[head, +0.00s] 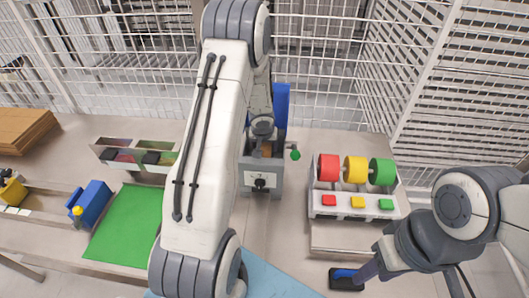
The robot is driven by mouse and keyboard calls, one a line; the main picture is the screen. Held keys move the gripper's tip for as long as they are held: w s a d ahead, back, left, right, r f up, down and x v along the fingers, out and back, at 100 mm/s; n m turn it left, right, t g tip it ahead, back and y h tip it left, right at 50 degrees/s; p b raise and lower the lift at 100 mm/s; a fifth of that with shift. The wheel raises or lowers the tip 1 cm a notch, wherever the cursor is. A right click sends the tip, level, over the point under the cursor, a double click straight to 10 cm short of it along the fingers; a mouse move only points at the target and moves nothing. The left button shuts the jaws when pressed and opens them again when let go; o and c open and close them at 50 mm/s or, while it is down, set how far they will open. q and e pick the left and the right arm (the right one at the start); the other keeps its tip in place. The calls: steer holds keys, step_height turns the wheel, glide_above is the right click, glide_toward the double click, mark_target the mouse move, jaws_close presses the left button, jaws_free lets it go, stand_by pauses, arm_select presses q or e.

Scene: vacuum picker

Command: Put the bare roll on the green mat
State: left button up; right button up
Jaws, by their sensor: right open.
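The green mat (122,228) lies on the table at the left, bare where it shows; my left arm covers its right side. I cannot pick out a bare roll with certainty. A small brown piece (267,149) shows in the grey device (262,182) at the centre, partly hidden. My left gripper (263,130) points down over that device, and its fingers are too hidden to judge. Red (328,167), yellow (356,169) and green (382,171) rolls stand in a white rack at the right. My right gripper (364,272) is open at the lower right, beside a black holder with a blue part (346,277).
A blue block with a yellow knob (91,203) stands just left of the mat. A divided bin (135,154) stands behind it. A tray with a yellow item (12,192) is at the far left. A blue panel (282,104) rises behind the grey device. White wire fencing encloses the back.

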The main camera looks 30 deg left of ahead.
arm_select(q)
jaws_close()
steer(key=shift+s+r, duration=0.1)
